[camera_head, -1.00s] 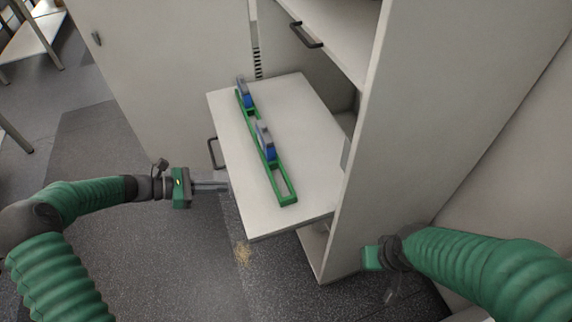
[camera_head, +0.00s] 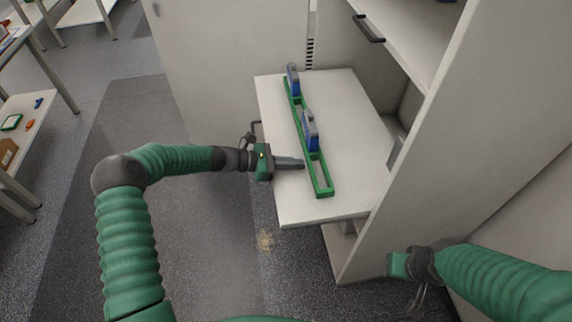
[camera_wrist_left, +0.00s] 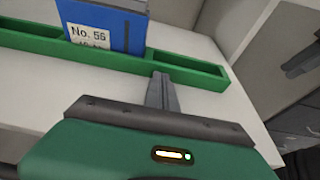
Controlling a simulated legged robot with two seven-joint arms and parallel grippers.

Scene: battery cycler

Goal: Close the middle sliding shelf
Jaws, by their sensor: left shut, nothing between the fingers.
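The middle sliding shelf (camera_head: 350,190) is a white board pulled out of the cabinet. A long green rack (camera_head: 320,172) with two blue-and-grey units (camera_head: 310,130) lies on it. The black handle (camera_head: 257,128) is at the shelf's left side, partly behind my left wrist. My left gripper (camera_head: 301,163) is shut and empty, its fingers over the shelf's left edge close to the rack. In the left wrist view the fingers (camera_wrist_left: 162,92) point at the green rack (camera_wrist_left: 185,72), and I cannot tell whether they touch it. My right gripper's body (camera_head: 398,264) shows by the cabinet side; its fingers are unclear.
The white cabinet's side wall (camera_head: 425,150) stands right of the shelf, near my right arm. An upper shelf with a black handle (camera_head: 369,29) is above. An open cabinet door (camera_head: 235,60) stands behind left. The floor (camera_head: 205,230) in front is clear.

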